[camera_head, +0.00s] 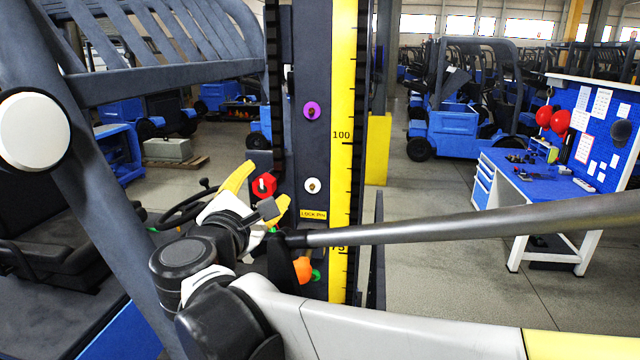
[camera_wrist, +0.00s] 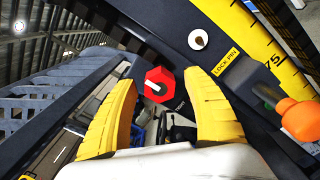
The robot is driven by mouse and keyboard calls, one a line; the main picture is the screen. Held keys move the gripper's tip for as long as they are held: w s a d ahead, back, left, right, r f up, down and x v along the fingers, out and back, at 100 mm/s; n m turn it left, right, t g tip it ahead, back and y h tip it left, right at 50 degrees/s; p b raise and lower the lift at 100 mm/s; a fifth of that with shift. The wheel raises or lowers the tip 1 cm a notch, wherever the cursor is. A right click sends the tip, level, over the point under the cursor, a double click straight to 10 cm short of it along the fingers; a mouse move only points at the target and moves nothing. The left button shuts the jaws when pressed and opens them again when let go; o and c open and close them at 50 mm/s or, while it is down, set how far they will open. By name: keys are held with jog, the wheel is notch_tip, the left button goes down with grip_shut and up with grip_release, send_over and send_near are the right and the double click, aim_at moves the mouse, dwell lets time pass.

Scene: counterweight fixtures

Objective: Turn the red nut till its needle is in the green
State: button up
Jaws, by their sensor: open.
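The red nut (camera_head: 264,185) is a hexagon on the dark mast, left of the yellow scale. In the wrist view the nut (camera_wrist: 165,90) sits between the two yellow fingertips, with a gap on both sides. A pale needle or pointer (camera_wrist: 152,85) shows on its face, pointing left in that picture. I cannot make out a green zone beside the nut. My gripper (camera_wrist: 158,78) is open, with its fingers on either side of the nut and apart from it. In the head view my gripper (camera_head: 266,181) partly surrounds the nut.
A grey bar (camera_head: 480,222) crosses the front right. A steering wheel (camera_head: 187,205) and dark frame stand left.

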jog(key=c, duration=1.2)
jog(key=shift+o, duration=0.2)
jog(key=m+b, duration=0.1)
jog(key=m, duration=0.2)
jog(key=shift+s, duration=0.1)
jog(key=m+b, duration=0.1)
jog(key=m, duration=0.2)
jog(key=shift+m, duration=0.4)
jog(key=m+b, duration=0.1)
jog(key=m, duration=0.5)
jog(key=shift+r, duration=0.2)
jog(key=shift+m, duration=0.3)
